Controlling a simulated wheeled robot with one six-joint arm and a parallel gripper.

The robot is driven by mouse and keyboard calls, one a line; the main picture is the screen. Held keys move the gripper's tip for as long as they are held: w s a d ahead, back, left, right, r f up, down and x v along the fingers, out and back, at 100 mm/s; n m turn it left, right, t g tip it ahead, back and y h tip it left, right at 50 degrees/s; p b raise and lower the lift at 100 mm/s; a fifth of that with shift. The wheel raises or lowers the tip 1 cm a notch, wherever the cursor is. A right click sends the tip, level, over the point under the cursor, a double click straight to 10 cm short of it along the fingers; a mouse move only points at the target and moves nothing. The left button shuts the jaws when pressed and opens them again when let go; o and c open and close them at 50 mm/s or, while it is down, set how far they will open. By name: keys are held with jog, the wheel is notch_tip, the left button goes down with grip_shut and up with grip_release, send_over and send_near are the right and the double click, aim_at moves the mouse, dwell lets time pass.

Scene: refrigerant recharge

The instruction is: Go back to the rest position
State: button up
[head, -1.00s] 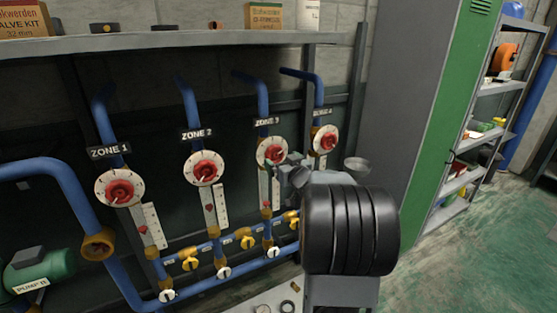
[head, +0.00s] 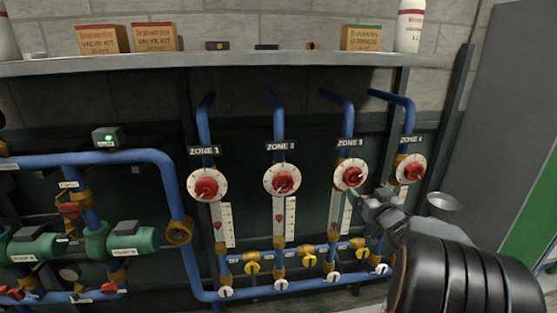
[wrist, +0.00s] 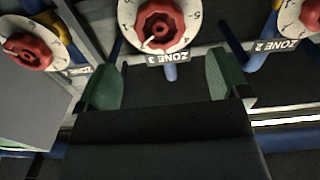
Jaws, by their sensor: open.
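My gripper (head: 368,208) is in the head view just below and right of the red Zone 3 knob (head: 351,175) on its white dial. In the wrist view its two green-padded fingers (wrist: 166,78) stand wide apart with nothing between them. The Zone 3 dial (wrist: 160,22) shows beyond the fingers, apart from them. The Zone 4 knob (head: 411,170) is up and to the right of my gripper in the head view. The Zone 1 (head: 206,184) and Zone 2 (head: 283,181) knobs are to the left.
Blue pipes (head: 160,157) and yellow valves (head: 310,261) run along the wall under a grey shelf (head: 230,61) bearing boxes and bottles. Green pumps (head: 128,238) stand at the left. A small metal funnel or bowl (head: 442,202) is close to the right of my gripper. A grey cabinet (head: 510,120) stands at the right.

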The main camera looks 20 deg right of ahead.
jog(key=s+d+f+m+g+h, duration=0.2)
jog(key=s+f+m+g+h, duration=0.15)
jog(key=s+f+g, duration=0.5)
jog(key=s+a+n+g+y, duration=0.2)
jog(key=s+a+y, duration=0.1)
jog(key=a, duration=1.1)
jog(key=s+a+n+g+y, duration=0.3)
jog(key=s+a, duration=0.3)
jog(key=a, duration=0.8)
jog(key=shift+d+f, duration=0.1)
jog(key=shift+d, duration=0.05)
